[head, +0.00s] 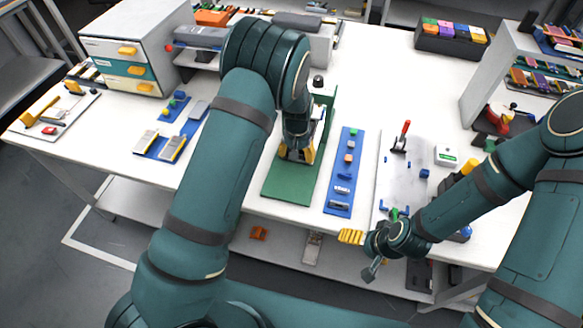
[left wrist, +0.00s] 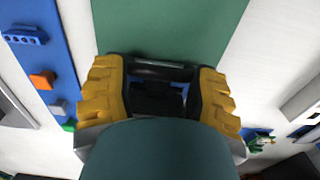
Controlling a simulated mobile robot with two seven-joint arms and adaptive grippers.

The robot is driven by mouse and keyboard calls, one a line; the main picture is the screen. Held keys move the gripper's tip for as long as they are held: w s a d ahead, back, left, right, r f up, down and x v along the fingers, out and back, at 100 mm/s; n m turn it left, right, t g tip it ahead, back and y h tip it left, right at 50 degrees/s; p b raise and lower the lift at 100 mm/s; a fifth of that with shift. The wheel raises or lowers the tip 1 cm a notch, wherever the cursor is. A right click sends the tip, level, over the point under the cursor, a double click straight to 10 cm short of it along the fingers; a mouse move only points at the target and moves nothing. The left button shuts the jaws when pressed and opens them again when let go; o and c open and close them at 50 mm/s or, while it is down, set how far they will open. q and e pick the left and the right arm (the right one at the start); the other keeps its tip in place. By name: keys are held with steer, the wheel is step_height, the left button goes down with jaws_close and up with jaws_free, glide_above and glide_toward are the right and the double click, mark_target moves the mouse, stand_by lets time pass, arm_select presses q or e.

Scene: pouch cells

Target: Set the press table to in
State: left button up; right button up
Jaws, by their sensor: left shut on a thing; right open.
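The press (head: 290,188) stands mid-table in the head view, with a green base plate and a green upright. The green plate (left wrist: 165,25) also fills the upper middle of the left wrist view. My left gripper (head: 297,155) is low over the plate. In the left wrist view its yellow fingers (left wrist: 160,92) stand on either side of a dark handle bar (left wrist: 162,70), which I take to be the press table's. My arm and fingers hide most of the press table; I cannot tell how far in it is. My right gripper (head: 362,253) is open and empty at the table's front edge.
A blue strip (head: 338,197) with small parts lies right of the press. A pale board (head: 410,160) with a red-handled lever is farther right. A drawer cabinet (head: 125,60) and blue trays (head: 160,150) are at left. White table shows between them.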

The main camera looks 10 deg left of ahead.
arm_select(q)
steer(key=shift+w+d+f+b, duration=0.1)
steer(key=shift+w+b, duration=0.05)
steer(key=shift+w, duration=0.65)
steer(key=shift+w+d+f+b, duration=0.1)
steer(key=shift+w+b, duration=0.05)
steer(key=shift+w, duration=0.65)
steer(key=o, duration=1.2)
steer(key=shift+c, duration=0.2)
steer(key=shift+o, duration=1.3)
steer(key=shift+w, duration=0.3)
step_height(320, 180, up, 12)
steer(key=shift+s, duration=0.1)
